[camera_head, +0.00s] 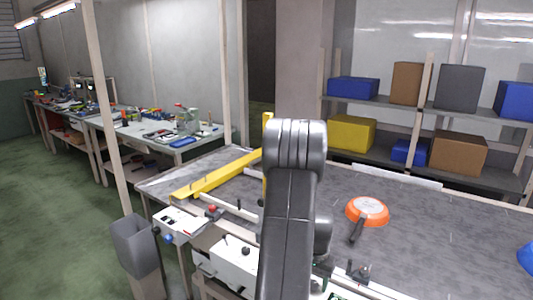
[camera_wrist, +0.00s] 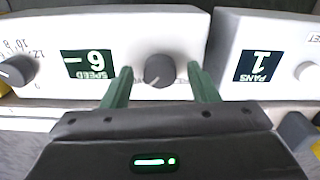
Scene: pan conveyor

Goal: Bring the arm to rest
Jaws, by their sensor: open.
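My gripper (camera_wrist: 161,78) shows in the wrist view as two green fingers, open and empty. The fingertips flank the dark grey knob (camera_wrist: 158,71) of the speed panel (camera_wrist: 190,30), with a gap on either side. I cannot tell how far the tips are from the panel face. The speed display (camera_wrist: 88,63) appears upside down and reads 6, with a dash beside it. In the head view my dark arm (camera_head: 288,210) rises in the middle and hides the gripper. Part of a white control box (camera_head: 232,262) shows left of it.
An orange pan (camera_head: 367,211) lies on the grey table top (camera_head: 440,235), right of my arm. A pans panel (camera_wrist: 262,25) reads 1. A yellow bar (camera_head: 215,175) crosses the table's left part. A grey bin (camera_head: 136,245) stands left. Shelves with boxes (camera_head: 352,134) stand behind.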

